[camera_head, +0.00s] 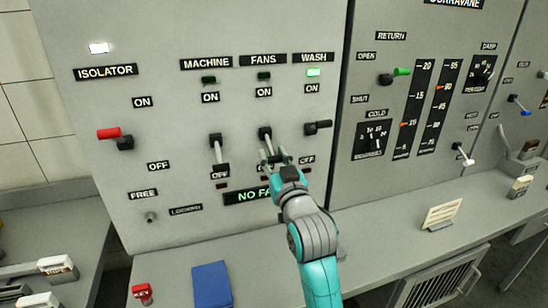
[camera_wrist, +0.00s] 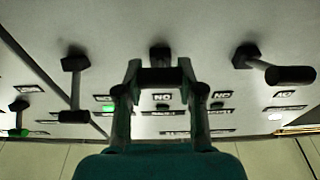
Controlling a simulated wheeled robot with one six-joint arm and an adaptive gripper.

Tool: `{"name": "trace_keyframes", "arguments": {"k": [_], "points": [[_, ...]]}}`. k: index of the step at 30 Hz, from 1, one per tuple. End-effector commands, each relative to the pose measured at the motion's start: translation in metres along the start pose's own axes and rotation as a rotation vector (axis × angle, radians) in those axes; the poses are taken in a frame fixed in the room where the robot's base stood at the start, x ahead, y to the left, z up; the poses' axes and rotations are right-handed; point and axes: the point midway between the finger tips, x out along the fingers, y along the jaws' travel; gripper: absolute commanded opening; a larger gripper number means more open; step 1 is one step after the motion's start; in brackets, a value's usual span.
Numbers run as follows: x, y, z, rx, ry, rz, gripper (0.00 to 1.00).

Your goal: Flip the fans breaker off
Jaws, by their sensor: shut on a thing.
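The fans breaker (camera_head: 265,134) is on the grey panel under the FANS label (camera_head: 262,59). Its lever slants down from the pivot, and its end is hidden by my gripper. My gripper (camera_head: 272,157) is shut on this lever from below. In the wrist view, which sees the panel upside down, the dark lever handle (camera_wrist: 160,77) sits between the two fingers. The small lamp (camera_head: 264,76) under FANS is dark.
The machine breaker (camera_head: 217,152) hangs down just left. The red isolator handle (camera_head: 109,133) is further left. My gripper partly covers a green-lettered display (camera_head: 246,197). A desk lies below.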

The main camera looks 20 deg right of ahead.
Motion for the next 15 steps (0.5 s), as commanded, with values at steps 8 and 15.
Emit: {"name": "trace_keyframes", "arguments": {"k": [8, 15], "points": [[0.0001, 0.0000, -0.0002, 0.000, 0.000, 0.000, 0.65], [-0.0001, 0.0000, -0.0001, 0.000, -0.001, 0.000, 0.65]]}}
